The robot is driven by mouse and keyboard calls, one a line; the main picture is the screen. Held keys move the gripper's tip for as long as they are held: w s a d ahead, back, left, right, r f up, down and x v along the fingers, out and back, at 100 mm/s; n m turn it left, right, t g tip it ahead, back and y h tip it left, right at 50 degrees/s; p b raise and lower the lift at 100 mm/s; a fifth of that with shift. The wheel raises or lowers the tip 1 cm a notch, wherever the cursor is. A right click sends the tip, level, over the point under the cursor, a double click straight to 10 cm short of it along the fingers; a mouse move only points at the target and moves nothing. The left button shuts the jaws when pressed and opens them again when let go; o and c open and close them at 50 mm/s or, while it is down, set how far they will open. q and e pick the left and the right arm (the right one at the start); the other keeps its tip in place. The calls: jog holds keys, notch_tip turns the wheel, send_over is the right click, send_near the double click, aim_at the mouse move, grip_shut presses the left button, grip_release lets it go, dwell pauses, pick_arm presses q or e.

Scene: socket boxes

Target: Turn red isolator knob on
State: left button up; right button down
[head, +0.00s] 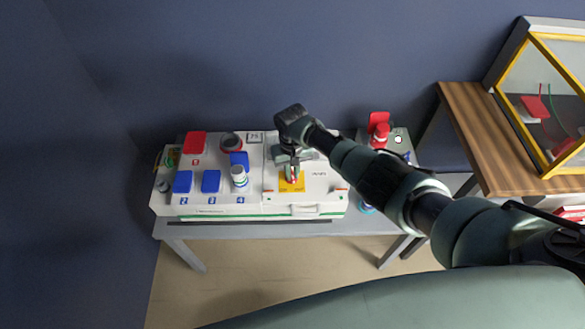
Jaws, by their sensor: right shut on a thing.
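A red isolator knob (294,175) sits on a yellow plate (291,187) on the right part of a white socket box (318,190). My right gripper (292,174) reaches down from above and is shut on the knob, which it mostly hides. The knob's exact angle is hard to tell. My left gripper is not in view.
The box's left part carries blue covers (211,181), a red cover (194,143) and a grey-white plug (239,177). The box stands on a grey table (250,228). Red parts (379,130) stand to its right. A wooden table (466,130) bears a yellow-framed glass case (545,85).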

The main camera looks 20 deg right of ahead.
jog(key=m+p, duration=0.1)
jog(key=m, duration=0.1)
jog(key=m+p, duration=0.1)
jog(key=m, duration=0.2)
jog(key=shift+a+r+m, duration=0.1)
jog(key=shift+a+m, duration=0.1)
jog(key=shift+m, duration=0.1)
jog(key=m, duration=0.2)
jog(key=shift+w+m, duration=0.1)
jog(key=shift+m, duration=0.2)
jog(key=shift+w+m+p, duration=0.1)
jog(key=shift+m+p, duration=0.25)
jog(key=shift+m, duration=1.25)
jog(key=c, duration=1.5)
grip_release()
jog(key=shift+o, duration=0.2)
